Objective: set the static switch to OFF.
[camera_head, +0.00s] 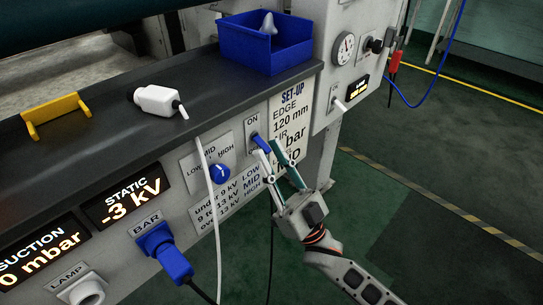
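The static switch is a blue lever (261,142) on a pale plate on the machine's front panel, just right of the MID/LOW/HIGH knob. The ON label (251,122) shows above it. The lower label is mostly hidden by my gripper. The lever sticks outward and slants down to the right; its exact setting is hard to tell. My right gripper (268,146) is at the lever, its fingers apart, with the tips close to the lever's end. Whether they touch it is unclear. The static display (126,200) reads -3 kV. My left gripper is not in view.
A blue knob (220,172) and a white cable (212,215) are left of the switch. A blue BAR plug (165,252) sits lower left. Open floor lies right.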

